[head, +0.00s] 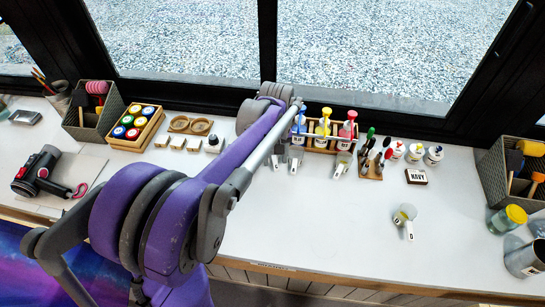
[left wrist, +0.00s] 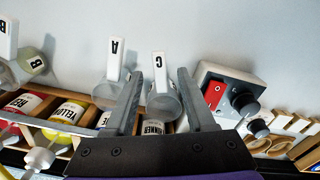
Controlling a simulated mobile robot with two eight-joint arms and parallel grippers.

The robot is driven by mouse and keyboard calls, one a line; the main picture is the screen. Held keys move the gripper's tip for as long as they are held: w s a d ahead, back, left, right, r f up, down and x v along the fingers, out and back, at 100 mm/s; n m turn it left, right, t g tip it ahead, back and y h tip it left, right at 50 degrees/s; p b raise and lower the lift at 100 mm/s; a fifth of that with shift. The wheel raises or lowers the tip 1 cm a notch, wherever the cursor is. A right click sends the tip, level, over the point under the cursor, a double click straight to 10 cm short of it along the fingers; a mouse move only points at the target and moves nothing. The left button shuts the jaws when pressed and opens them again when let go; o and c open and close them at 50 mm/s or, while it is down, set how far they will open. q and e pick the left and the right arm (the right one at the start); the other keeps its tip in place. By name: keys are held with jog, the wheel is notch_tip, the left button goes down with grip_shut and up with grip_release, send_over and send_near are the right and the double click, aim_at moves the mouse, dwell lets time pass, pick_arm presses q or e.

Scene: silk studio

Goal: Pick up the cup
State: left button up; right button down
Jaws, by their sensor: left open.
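Several small clear cups with white lettered handles are in view. In the left wrist view, cup C (left wrist: 162,104) shows between the two fingers of my left gripper (left wrist: 160,78), which is open and not closed on it. Cup A (left wrist: 113,75) is just left of the fingers, and cup B (left wrist: 36,62) is farther left. In the head view, two cups (head: 296,153) stand near my left wrist, one (head: 342,163) is farther right, and cup D (head: 405,214) stands alone nearer the front. My left arm hides its gripper in the head view. My right gripper is out of view.
A wooden rack of pump bottles (head: 323,130) stands behind the cups. A grey box with a red switch (left wrist: 218,95) is beside the fingers. Brushes (head: 372,160) and small jars (head: 433,155) are to the right. The front right of the white table (head: 330,225) is mostly clear.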

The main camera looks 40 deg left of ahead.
pick_arm(q)
notch_tip(320, 180, down, 3)
jog(key=shift+r, duration=0.2)
grip_shut()
